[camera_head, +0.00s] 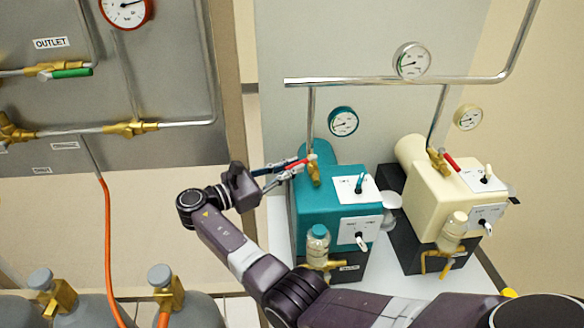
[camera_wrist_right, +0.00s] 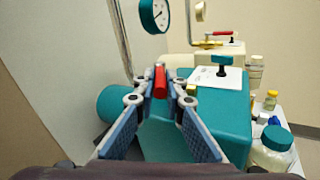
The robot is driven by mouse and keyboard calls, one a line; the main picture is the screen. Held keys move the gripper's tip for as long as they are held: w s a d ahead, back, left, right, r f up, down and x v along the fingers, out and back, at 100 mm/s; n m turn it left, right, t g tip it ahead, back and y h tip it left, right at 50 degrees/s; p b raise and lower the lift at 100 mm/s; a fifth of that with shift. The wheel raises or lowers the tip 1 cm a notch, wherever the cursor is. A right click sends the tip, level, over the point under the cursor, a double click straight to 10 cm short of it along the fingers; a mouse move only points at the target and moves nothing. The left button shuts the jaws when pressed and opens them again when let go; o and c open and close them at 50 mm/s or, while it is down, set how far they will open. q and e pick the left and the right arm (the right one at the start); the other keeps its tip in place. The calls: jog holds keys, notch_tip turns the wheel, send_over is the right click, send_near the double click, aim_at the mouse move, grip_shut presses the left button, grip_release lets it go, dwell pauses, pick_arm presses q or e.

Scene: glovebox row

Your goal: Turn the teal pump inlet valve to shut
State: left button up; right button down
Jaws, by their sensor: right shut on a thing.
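The teal pump (camera_head: 330,215) stands at the centre of the head view. Its inlet valve has a brass body (camera_head: 315,174) at the foot of a vertical steel pipe and a red handle (camera_head: 297,164) pointing left, crosswise to that pipe. My right gripper (camera_head: 285,170) reaches in from the left side and is shut on the red handle. In the right wrist view the red handle (camera_wrist_right: 160,82) stands between the finger ends of the right gripper (camera_wrist_right: 160,98). The brass body is mostly hidden there. My left gripper is not in view.
A cream pump (camera_head: 435,205) with its own red-handled brass valve (camera_head: 437,160) stands to the right. A steel manifold pipe (camera_head: 365,82) with a gauge (camera_head: 411,61) runs above both pumps. A teal gauge (camera_head: 343,121) is close by the valve. A grey panel (camera_head: 180,90) stands left.

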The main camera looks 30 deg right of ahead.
jog(key=c, duration=2)
grip_release()
jog(key=shift+r, duration=0.1)
notch_tip(320, 180, up, 10)
jog(key=shift+c, duration=0.4)
